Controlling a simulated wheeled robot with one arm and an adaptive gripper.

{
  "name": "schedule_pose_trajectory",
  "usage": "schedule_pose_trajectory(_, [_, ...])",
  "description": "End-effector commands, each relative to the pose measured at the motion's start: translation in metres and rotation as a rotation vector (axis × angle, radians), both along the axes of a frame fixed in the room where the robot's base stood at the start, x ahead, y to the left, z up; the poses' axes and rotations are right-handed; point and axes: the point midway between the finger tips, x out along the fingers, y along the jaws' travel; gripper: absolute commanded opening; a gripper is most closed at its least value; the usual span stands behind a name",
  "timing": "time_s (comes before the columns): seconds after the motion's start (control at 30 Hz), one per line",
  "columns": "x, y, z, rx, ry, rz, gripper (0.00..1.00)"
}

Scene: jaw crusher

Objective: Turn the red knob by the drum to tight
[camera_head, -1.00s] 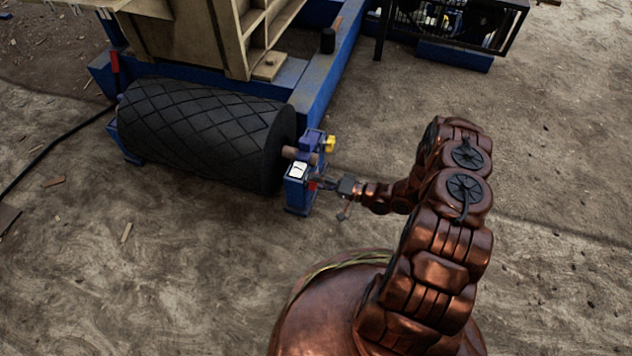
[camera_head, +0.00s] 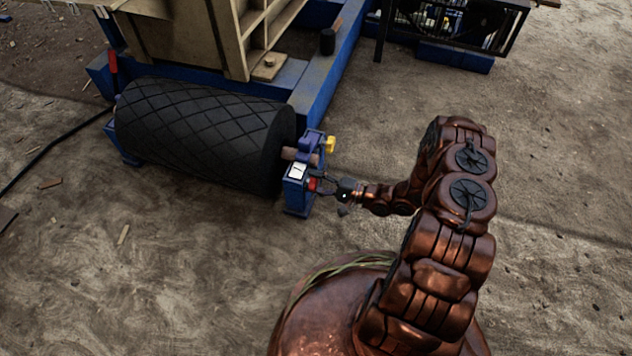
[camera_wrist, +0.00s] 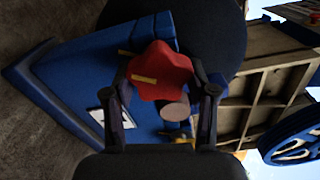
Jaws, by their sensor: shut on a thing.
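The red knob (camera_head: 312,184) sits on the side of the blue bearing block (camera_head: 296,198) at the right end of the black ribbed drum (camera_head: 205,135). In the wrist view the red knob (camera_wrist: 161,72) is star-shaped with a yellow mark (camera_wrist: 144,80) on its face. My gripper (camera_head: 322,186) is at the knob. In the wrist view my gripper (camera_wrist: 164,88) has one finger on each side of the knob and is shut on it. A white label (camera_head: 298,171) with a dark line is on top of the block. It is partly hidden by a finger in the wrist view.
A yellow part (camera_head: 330,144) and a shaft end (camera_wrist: 174,107) are close to the knob. The blue frame (camera_head: 335,75) runs behind the drum. A black cable (camera_head: 60,140) lies at left. The ground to the right is open.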

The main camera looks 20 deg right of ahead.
Motion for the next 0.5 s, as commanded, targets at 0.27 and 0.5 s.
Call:
schedule_pose_trajectory(0.27, [-0.0005,-0.0003,-0.0006,0.001,0.003,-0.001,0.22])
schedule_pose_trajectory(0.5, [-0.0004,-0.0002,-0.0004,0.000,0.002,0.000,0.72])
